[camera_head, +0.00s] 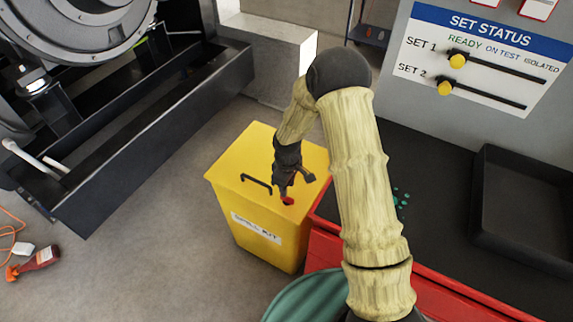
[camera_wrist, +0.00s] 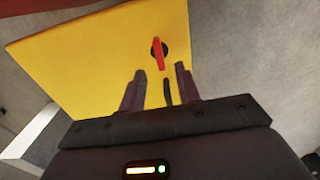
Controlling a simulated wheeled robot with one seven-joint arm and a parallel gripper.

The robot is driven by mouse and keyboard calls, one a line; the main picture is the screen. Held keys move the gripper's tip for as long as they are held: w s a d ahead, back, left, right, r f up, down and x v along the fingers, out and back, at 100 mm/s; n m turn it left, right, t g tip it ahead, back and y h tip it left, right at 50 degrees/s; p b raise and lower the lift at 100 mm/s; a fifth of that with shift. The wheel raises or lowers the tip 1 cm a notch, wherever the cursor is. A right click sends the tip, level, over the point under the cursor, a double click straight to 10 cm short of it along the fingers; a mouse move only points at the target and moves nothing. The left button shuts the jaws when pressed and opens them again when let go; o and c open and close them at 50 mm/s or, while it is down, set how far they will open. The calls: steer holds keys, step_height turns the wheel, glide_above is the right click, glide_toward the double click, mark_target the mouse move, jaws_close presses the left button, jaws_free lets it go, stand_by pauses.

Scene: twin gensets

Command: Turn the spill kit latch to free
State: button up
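The yellow spill kit box (camera_head: 235,180) stands on the floor left of the red cabinet, with its lid closed and a label (camera_head: 256,228) on its front. A black handle (camera_head: 257,184) is on the lid. The latch, a red lever on a dark round base, shows on the lid near the front edge (camera_head: 288,201) and in the wrist view (camera_wrist: 159,54). My gripper (camera_head: 296,187) is above the lid by the latch. In the wrist view its two fingers (camera_wrist: 157,85) are apart with nothing between them, and the latch lies just beyond their tips.
The red cabinet (camera_head: 325,246) with a dark top and a black tray (camera_head: 525,210) is close on the right. A set status board (camera_head: 480,55) stands behind it. A genset frame (camera_head: 130,150) is at left.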

step_height(320, 180, up, 11)
stand_by(0.3)
steer(key=shift+r, duration=0.1)
step_height(320, 180, up, 12)
steer(key=m+t+p, duration=0.1)
steer(key=m+p, duration=0.4)
glide_above(287, 198)
steer(key=s+d, duration=0.6)
steer(key=s, duration=0.1)
steer(key=s+d+r+m+t+p, duration=0.1)
steer(key=s+d+r+m+p, duration=0.3)
steer(key=s+r, duration=0.4)
steer(key=shift+s+d+r+m+t+p, duration=0.15)
steer(key=shift+s+d+m+t+p, duration=0.3)
steer(key=shift+s+m, duration=0.7)
steer(key=shift+w, duration=0.1)
